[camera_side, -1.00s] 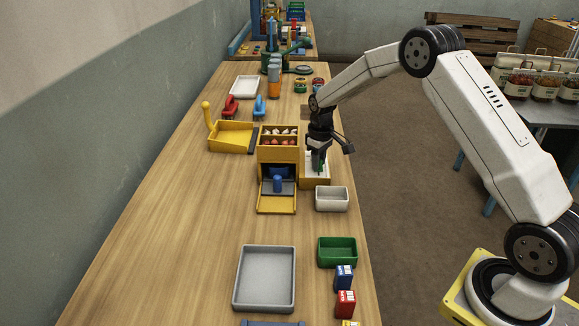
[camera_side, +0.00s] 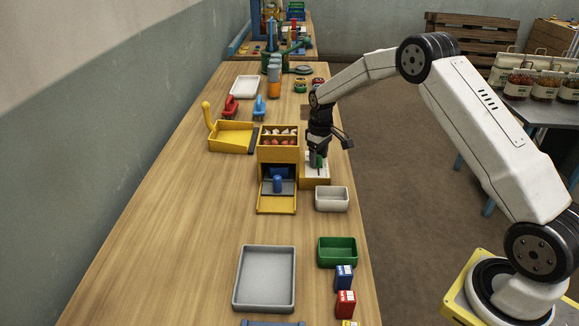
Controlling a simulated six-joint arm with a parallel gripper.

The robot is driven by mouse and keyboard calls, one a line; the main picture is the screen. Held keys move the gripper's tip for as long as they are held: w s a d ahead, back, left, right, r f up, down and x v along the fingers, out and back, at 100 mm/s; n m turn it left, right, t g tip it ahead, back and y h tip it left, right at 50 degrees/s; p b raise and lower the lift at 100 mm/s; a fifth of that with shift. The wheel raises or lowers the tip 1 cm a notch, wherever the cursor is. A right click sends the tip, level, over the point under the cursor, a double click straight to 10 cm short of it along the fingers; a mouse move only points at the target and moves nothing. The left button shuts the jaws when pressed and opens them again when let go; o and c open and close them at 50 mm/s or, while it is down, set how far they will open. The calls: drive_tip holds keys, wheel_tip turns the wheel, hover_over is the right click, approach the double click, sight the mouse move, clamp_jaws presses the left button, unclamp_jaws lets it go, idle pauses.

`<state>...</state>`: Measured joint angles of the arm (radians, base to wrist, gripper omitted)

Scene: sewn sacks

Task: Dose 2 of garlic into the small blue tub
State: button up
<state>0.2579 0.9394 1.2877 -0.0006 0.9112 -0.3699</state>
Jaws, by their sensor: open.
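A yellow dispenser box (camera_side: 278,153) stands mid-table, with pale and red bulb-like pieces (camera_side: 279,136) in its open top compartments; which are garlic is too small to tell. Its front opening holds a dark blue shape (camera_side: 278,171), and a blue knob (camera_side: 278,183) stands on a grey plate in front. I cannot tell whether the blue shape is the small blue tub. My gripper (camera_side: 318,163) is open, pointing down at the box's right side, above a yellow block with a white top (camera_side: 318,178). A green part (camera_side: 321,159) shows at its fingers; contact is unclear.
A white tub (camera_side: 332,198), a green tub (camera_side: 337,251) and a grey tray (camera_side: 265,278) are nearer the camera. Blue (camera_side: 344,277) and red (camera_side: 345,303) small boxes stand at the right edge. A yellow scoop-like tray (camera_side: 232,136) is left of the dispenser. The left table is clear.

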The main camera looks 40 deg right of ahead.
sight(318, 157)
drive_tip(key=shift+r, duration=0.1)
drive_tip(key=shift+r, duration=3.85)
drive_tip(key=shift+a, duration=0.1)
drive_tip(key=shift+s+a+r, duration=0.15)
drive_tip(key=shift+s+a, duration=0.25)
drive_tip(key=shift+a, duration=0.05)
drive_tip(key=s+a+t, duration=0.1)
drive_tip(key=s+a, duration=0.3)
drive_tip(key=s, duration=0.4)
drive_tip(key=s+a, duration=0.5)
drive_tip(key=s, duration=0.4)
drive_tip(key=s+a+m+t, duration=0.1)
drive_tip(key=s+a, duration=0.3)
drive_tip(key=s, duration=0.4)
drive_tip(key=shift+s+a+f+t, duration=0.15)
drive_tip(key=shift+s+f+t, duration=0.15)
drive_tip(key=shift+f, duration=0.15)
drive_tip(key=shift+w, duration=0.1)
